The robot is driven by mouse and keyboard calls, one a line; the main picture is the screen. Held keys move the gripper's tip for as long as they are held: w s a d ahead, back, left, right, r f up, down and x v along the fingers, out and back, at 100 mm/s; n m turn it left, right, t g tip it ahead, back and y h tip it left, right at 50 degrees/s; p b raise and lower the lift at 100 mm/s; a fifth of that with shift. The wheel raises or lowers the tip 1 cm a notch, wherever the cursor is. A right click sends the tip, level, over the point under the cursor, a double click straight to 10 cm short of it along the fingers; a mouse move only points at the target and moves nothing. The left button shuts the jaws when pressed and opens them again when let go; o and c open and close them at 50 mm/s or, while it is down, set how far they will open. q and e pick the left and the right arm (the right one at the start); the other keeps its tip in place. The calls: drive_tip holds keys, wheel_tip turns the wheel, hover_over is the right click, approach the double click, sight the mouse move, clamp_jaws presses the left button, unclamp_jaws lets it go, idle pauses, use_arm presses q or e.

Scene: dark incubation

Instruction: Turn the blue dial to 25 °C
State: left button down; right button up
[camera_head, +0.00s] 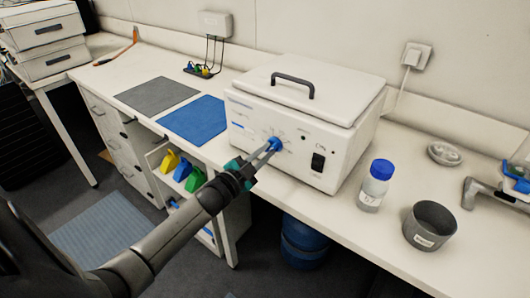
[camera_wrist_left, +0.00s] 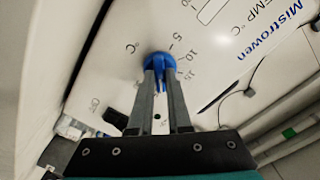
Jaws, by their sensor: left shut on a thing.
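The blue dial (camera_head: 275,143) is on the front face of a white box-shaped incubator (camera_head: 318,115) with a black top handle. My left gripper (camera_head: 268,149) reaches it from the front left and is shut on the dial. In the left wrist view the two fingers (camera_wrist_left: 160,78) sit on either side of the blue dial (camera_wrist_left: 159,60). Printed marks 5, 10 and 15 and a °C sign show around it. The fingers hide part of the dial and scale, so I cannot tell its exact setting. My right gripper is not in view.
A blue-capped bottle (camera_head: 375,186) and a dark grey cup (camera_head: 430,226) stand on the bench right of the incubator. A blue mat (camera_head: 193,119) and grey mat (camera_head: 156,95) lie to its left. A black switch (camera_head: 318,162) is on the front face, right of the dial.

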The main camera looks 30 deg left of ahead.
use_arm(q)
drive_tip(key=shift+m, duration=1.2)
drive_tip(key=c, duration=0.9)
unclamp_jaws()
drive_tip(key=shift+o, duration=0.2)
drive_tip(key=s+a, duration=0.1)
drive_tip(key=s, duration=1.4)
drive_tip(key=shift+s+p, duration=0.15)
drive_tip(key=shift+p, duration=0.25)
drive_tip(key=shift+a+f, duration=0.1)
